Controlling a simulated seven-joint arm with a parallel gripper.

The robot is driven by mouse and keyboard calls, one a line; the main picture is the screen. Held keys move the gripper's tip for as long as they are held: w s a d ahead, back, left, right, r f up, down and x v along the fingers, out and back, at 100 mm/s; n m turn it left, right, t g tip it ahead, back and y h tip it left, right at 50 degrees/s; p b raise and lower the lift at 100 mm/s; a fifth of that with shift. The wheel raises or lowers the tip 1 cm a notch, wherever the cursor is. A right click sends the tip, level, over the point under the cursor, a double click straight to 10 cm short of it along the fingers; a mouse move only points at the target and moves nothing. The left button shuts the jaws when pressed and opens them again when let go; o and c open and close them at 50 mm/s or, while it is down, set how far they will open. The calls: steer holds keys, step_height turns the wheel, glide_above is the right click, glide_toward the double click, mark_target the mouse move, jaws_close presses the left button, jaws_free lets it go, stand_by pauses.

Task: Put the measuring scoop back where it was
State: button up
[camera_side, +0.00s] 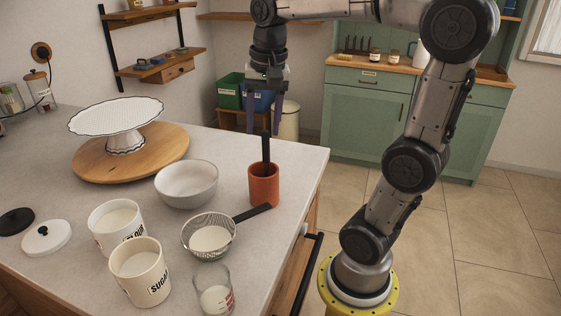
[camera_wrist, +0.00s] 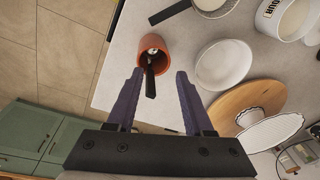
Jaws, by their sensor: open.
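The measuring scoop, as far as I can tell, stands in a terracotta pot (camera_side: 264,188) near the right edge of the counter. Its black handle (camera_side: 266,150) points up, and a small metallic part shows inside the pot in the wrist view (camera_wrist: 152,49). My gripper (camera_side: 263,128) is open and empty, pointing down above the pot, with its fingertips near the handle's top. In the wrist view my gripper (camera_wrist: 158,76) has the handle (camera_wrist: 151,82) between its fingers, apart from both. Two open white canisters, flour (camera_side: 115,228) and sugar (camera_side: 140,275), hold white powder.
A sieve (camera_side: 208,237) with white powder lies in front of the pot, its handle reaching towards it. A glass measuring cup (camera_side: 214,293), a white bowl (camera_side: 187,184) and a cake stand (camera_side: 116,117) on a wooden board (camera_side: 90,170) are nearby. A white lid (camera_side: 46,238) lies left.

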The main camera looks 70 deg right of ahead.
steer(key=s+a+f+n+t, duration=0.4)
steer(key=s+a+f+n, duration=0.3)
steer(key=a+n, duration=0.3)
steer(key=s+n, duration=0.1)
steer(key=n, duration=0.2)
steer(key=shift+s+y, duration=0.25)
steer(key=shift+y, duration=0.05)
